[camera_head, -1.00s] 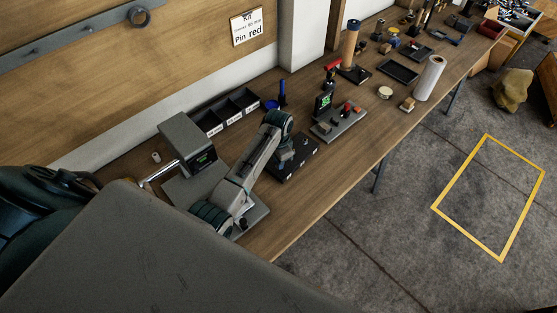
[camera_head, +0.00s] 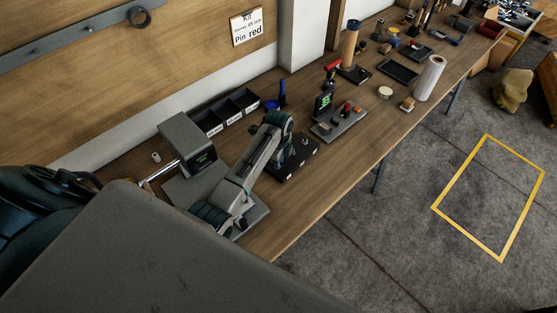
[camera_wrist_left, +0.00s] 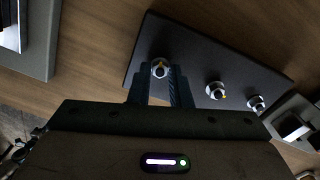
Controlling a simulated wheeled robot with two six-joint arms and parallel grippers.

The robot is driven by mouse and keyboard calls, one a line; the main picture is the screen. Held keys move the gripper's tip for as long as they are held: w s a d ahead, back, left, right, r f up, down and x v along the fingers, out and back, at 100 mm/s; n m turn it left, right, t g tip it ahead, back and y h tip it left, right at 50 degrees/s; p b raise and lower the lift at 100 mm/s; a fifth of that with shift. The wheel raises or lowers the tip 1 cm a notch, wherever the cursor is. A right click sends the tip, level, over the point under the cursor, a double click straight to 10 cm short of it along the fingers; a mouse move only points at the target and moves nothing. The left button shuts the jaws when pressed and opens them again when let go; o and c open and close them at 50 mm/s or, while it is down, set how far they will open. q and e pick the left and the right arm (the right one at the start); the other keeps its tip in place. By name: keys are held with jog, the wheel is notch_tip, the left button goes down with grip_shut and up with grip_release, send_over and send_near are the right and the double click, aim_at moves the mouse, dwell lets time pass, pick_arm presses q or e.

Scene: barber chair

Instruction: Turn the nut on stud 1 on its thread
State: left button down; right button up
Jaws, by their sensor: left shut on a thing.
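A dark plate (camera_wrist_left: 205,55) carries three studs with silver nuts in the left wrist view. My left gripper (camera_wrist_left: 160,80) is shut on the nut (camera_wrist_left: 160,68) at the plate's left end, one finger on each side. A middle nut (camera_wrist_left: 215,90) and a right nut (camera_wrist_left: 256,103) stand apart from the fingers, each with a small yellow-orange mark. In the head view the dark plate (camera_head: 300,163) lies on the bench, partly hidden by my left arm; my left gripper (camera_head: 284,152) is over its left part. My right gripper is out of view.
A grey box with a screen (camera_head: 187,142) stands left of my arm. Black labelled bins (camera_head: 226,111) stand behind it. A grey fixture (camera_head: 339,123) with red and green parts stands right of the plate. Bare wooden bench (camera_head: 325,180) lies in front.

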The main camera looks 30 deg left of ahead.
pick_arm(q)
jog(key=m, duration=0.4)
jog(key=shift+w+r+m, duration=0.25)
jog(key=shift+m, duration=0.05)
jog(key=m, duration=0.3)
jog(key=shift+m, duration=0.3)
jog(key=m, duration=0.3)
jog(key=shift+a+m, duration=0.1)
jog(key=shift+m, duration=2)
jog(key=c, duration=1.3)
grip_release()
jog(key=shift+c, duration=0.2)
jog(key=shift+s+f, duration=0.1)
jog(key=shift+s, duration=0.05)
